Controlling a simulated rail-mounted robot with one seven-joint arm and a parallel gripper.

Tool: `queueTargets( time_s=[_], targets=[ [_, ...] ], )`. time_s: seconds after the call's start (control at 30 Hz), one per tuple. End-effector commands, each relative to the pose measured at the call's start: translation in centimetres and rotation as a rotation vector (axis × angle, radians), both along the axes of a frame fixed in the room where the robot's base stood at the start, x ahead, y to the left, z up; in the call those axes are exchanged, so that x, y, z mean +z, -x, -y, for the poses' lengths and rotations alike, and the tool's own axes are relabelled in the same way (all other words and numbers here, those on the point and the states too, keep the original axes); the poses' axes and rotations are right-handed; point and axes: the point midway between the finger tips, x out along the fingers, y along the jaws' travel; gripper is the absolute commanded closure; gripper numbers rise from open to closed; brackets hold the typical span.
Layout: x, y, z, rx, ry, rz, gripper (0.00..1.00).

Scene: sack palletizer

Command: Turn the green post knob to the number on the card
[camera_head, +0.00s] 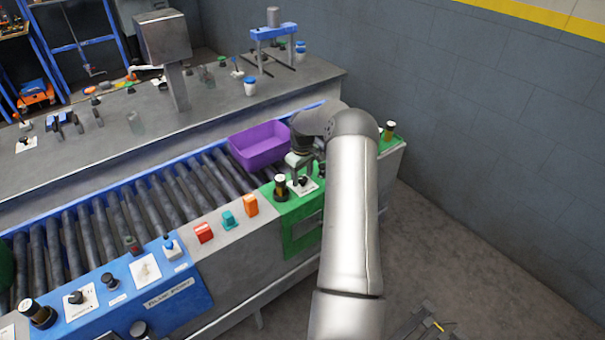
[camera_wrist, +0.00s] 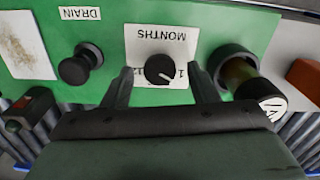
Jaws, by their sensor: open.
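In the wrist view the green panel (camera_wrist: 210,30) carries a black round knob (camera_wrist: 159,69) on a white plate marked MONTHS (camera_wrist: 175,36), upside down in this view. The knob's pale pointer line is toward the lower right; the small scale figures are partly hidden. My gripper (camera_wrist: 160,72) is open, one finger on each side of the knob. I cannot tell whether either finger touches it. In the head view the gripper (camera_head: 301,168) is over the green panel (camera_head: 302,230), partly hidden by my arm. I cannot make out a card with a clear number.
In the wrist view a black DRAIN knob (camera_wrist: 80,65) is left of the fingers, and a dark cylinder with a marked white end (camera_wrist: 272,106) is close on the right. In the head view a purple bin (camera_head: 260,145) sits on the rollers behind the panel.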

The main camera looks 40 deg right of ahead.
Motion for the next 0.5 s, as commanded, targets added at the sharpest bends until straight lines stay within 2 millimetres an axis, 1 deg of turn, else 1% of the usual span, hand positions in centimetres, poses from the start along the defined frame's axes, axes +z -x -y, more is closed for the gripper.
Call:
queueTargets(
  time_s=[0.2,0.23,0.27,0.3,0.37,0.4,0.5],
  targets=[
    [-0.03,-0.01,0.02,0.0,0.001,0.0,0.46],
    [-0.03,-0.01,0.02,0.0,0.001,0.0,0.52],
    [-0.02,-0.01,0.02,0.0,0.001,0.0,0.6],
    [-0.02,-0.01,0.02,0.0,0.001,0.0,0.71],
    [-0.01,-0.01,0.02,0.0,0.001,0.0,0.88],
    [-0.01,0.0,0.02,0.0,0.001,0.0,0.91],
    [0.0,-0.01,0.02,0.0,0.001,0.0,0.91]
  ],
)
